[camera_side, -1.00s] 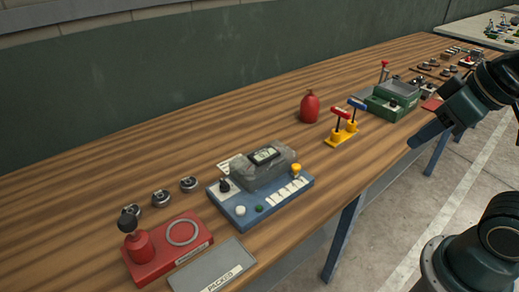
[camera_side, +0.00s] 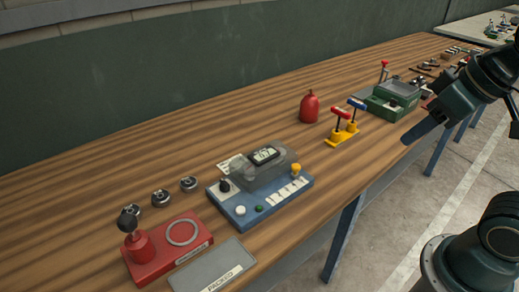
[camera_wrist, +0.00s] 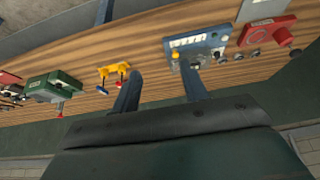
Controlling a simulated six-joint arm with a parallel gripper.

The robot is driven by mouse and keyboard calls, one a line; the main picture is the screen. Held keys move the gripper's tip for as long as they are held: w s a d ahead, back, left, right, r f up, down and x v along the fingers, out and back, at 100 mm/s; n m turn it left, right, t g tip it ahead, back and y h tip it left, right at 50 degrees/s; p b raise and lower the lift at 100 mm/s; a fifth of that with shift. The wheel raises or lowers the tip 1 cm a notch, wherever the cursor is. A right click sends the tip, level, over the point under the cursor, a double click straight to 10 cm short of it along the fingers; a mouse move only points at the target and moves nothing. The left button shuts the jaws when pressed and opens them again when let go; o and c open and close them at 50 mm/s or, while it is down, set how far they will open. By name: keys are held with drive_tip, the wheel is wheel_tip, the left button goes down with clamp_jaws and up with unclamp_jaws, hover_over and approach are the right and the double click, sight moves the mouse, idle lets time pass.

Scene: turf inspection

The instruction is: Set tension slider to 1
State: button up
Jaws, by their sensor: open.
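The blue tester (camera_side: 240,223) stands on the bench, left of centre in the side view, with a row of white numbered labels (camera_side: 287,191) along its right front. A yellow knob (camera_side: 296,170) stands near its right end; I cannot tell its exact setting. A clear cover (camera_side: 270,175) and a small display (camera_side: 264,155) sit on top. The blue tester also shows in the wrist view (camera_wrist: 207,42), beyond my right finger. My gripper (camera_wrist: 160,67) is open and empty; in the side view (camera_side: 410,138) it hangs at the bench's front edge, well right of the tester.
A red base with a black-knobbed post (camera_side: 150,262) and a grey tray (camera_side: 192,279) stand left of the tester. Several round weights (camera_side: 160,198) lie behind. A red bottle (camera_side: 309,108), a yellow stand with two levers (camera_side: 342,138) and a green box (camera_side: 383,107) stand to the right.

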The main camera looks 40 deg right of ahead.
drive_tip(key=w+a+g+y, duration=0.1)
drive_tip(key=w+g, duration=0.1)
drive_tip(key=w, duration=1)
drive_tip(key=m+g+y, duration=0.1)
drive_tip(key=m+g, duration=0.1)
drive_tip(key=g, duration=0.1)
hover_over(297, 166)
drive_tip(key=d, duration=0.3)
wheel_tip(297, 166, down, 8)
drive_tip(key=shift+s+f, duration=0.15)
drive_tip(key=shift+f, duration=0.15)
drive_tip(key=shift+a+f, duration=0.1)
drive_tip(key=f, duration=0.4)
drive_tip(key=a+f, duration=0.1)
drive_tip(key=f, duration=0.4)
drive_tip(key=a+f, duration=0.1)
drive_tip(key=f, duration=0.3)
drive_tip(key=shift+w+a+f, duration=0.2)
drive_tip(key=shift+a, duration=0.05)
clamp_jaws()
